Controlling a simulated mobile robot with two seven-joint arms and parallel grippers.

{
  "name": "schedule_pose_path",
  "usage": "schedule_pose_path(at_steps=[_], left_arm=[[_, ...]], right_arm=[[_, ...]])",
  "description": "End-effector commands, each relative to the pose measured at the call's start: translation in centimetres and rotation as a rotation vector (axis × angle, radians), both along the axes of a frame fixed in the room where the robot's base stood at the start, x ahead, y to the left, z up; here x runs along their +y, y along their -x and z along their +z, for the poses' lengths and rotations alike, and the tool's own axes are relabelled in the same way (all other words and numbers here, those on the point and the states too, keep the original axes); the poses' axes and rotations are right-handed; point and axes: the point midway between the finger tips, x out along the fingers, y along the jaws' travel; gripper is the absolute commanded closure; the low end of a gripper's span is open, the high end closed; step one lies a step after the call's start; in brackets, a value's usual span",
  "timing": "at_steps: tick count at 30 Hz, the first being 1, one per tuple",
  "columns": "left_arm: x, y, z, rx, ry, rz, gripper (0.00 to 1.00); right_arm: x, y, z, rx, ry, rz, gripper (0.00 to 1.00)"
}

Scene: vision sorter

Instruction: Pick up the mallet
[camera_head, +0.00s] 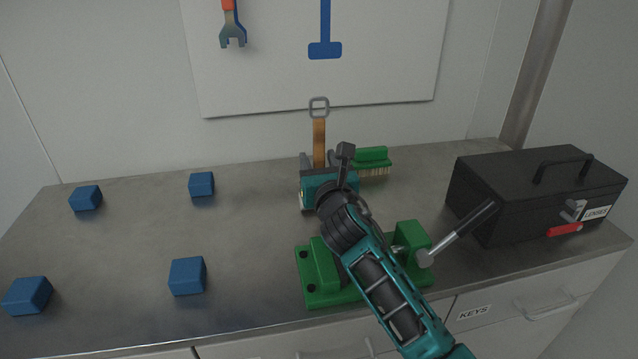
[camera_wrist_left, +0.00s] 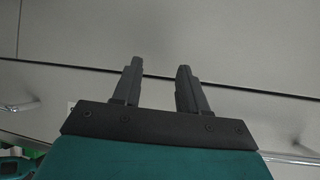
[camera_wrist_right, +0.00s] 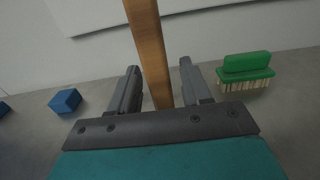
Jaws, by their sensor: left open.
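The mallet shows as an upright wooden handle (camera_head: 319,142) with a grey metal loop at its top, toward the back of the bench; its head is hidden behind my right gripper and arm. My right gripper (camera_head: 321,161) is at the handle's lower part. In the right wrist view the handle (camera_wrist_right: 149,45) runs between the two spread fingers (camera_wrist_right: 160,68), with gaps at their tips; contact is not clear. My left gripper (camera_wrist_left: 160,66) is open and empty, in front of plain cabinet fronts, and out of the head view.
A green brush (camera_head: 372,157) is close right of the handle. A green vise (camera_head: 320,290) with a grey lever is below my right forearm. A black toolbox (camera_head: 500,190) is at the right. Several blue blocks (camera_head: 188,276) sit at the left. A pegboard (camera_head: 270,85) hangs behind.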

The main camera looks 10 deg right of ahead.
Motion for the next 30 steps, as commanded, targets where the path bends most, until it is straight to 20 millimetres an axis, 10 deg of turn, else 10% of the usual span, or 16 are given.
schedule_pose_path(at_steps=[15, 30], left_arm=[[0.0, 0.4, -0.2, 0.009, -0.001, 0.0, 0.57], [0.0, 0.5, 0.1, 0.01, 0.0, 0.001, 0.57]], right_arm=[[0.0, 0.0, 0.0, 0.0, 0.0, 0.0, 1.0], [0.0, 0.0, 1.0, -0.005, 0.0, 0.001, 1.0]])
